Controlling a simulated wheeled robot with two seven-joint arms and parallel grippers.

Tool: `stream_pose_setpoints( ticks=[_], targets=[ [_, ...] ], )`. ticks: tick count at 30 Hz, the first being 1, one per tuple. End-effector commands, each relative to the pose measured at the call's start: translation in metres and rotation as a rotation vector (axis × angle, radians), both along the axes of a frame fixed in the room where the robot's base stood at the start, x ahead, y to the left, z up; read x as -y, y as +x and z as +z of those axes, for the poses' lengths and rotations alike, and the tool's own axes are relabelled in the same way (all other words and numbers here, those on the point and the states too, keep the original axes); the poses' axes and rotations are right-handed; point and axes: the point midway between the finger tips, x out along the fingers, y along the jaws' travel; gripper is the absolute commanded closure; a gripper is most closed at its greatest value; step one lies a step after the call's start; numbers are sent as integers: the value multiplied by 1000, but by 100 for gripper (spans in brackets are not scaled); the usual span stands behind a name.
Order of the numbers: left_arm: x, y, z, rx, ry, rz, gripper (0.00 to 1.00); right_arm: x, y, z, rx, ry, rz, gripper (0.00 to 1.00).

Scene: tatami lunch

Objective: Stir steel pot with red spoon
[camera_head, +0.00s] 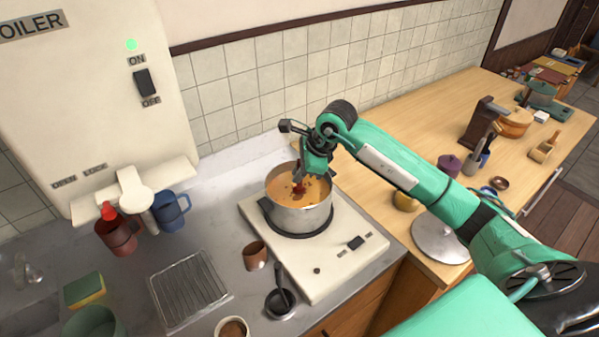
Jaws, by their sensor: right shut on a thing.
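The steel pot (300,220) stands on the white stove (333,262) and holds an orange-brown soup with darker bits. My right gripper (303,176) is above the pot, pointing down into it. It is shut on the red spoon (298,188), of which only a small red part shows just below the fingers, over the soup. The rest of the spoon is hidden by the gripper or the soup. My left gripper is not in view.
A brown cup (255,255) and a black ladle (280,301) are left of the stove, near a wire rack (188,290). A red bottle (115,231) and blue mug (170,212) stand below the boiler (90,90). A round lid (440,238) lies on the wooden counter (400,125).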

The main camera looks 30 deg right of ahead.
Motion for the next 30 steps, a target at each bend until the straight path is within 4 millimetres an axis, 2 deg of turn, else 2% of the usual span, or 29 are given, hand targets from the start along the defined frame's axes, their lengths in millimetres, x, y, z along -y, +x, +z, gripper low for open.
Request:
stream_pose_setpoints(
  ticks=[3,18,30],
  targets=[
    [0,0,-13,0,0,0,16,1,2,-13,0,0,0,100],
    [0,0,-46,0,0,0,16,4,9,-50,1,0,0,100],
    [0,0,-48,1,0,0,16,4,10,-53,0,0,0,100]
  ],
)
